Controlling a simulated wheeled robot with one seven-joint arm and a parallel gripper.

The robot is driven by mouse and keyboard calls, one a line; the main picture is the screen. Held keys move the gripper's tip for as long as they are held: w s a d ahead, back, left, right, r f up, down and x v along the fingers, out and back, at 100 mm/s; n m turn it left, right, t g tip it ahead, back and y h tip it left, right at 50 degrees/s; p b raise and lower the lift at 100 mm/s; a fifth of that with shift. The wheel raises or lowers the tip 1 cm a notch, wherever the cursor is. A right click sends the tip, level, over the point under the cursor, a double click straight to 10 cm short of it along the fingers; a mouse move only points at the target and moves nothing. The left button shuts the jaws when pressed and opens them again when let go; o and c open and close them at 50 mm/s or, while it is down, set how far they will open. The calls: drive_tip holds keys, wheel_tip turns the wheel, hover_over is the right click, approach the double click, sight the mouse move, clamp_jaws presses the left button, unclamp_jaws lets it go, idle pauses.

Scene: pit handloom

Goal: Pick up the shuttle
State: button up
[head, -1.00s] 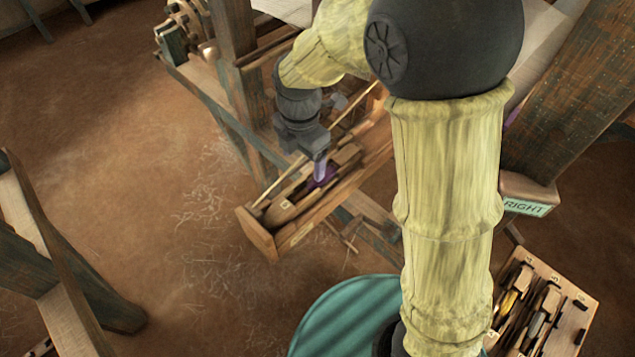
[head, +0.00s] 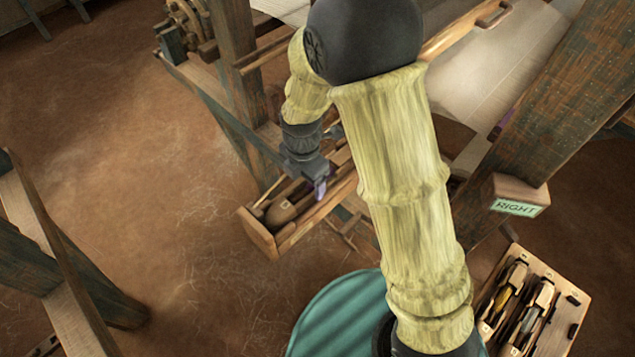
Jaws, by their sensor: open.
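A brown wooden shuttle (head: 284,207) with a tapered end lies in the long open wooden box (head: 262,238) of the loom. Its far part is hidden behind my gripper. My gripper (head: 320,188) points down over the box, just right of the shuttle's visible end. Its jaws are open, with a purple patch at the fingertips. I cannot tell whether that patch is yarn on the shuttle, or whether the fingers touch the shuttle.
A wooden tray (head: 577,300) at the lower right holds several more shuttles. A block with a RIGHT label (head: 516,207) sits on the loom post. Thick loom posts (head: 235,70) stand close behind the box.

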sight(305, 190)
drive_tip(key=shift+f+p, duration=0.4)
drive_tip(key=shift+f, duration=1.2)
drive_tip(key=c, duration=1.2)
drive_tip(key=shift+c, duration=0.2)
drive_tip(key=shift+r, duration=0.1)
wheel_tip(305, 190, up, 10)
drive_tip(key=b, duration=0.2)
drive_tip(key=shift+b, duration=0.3)
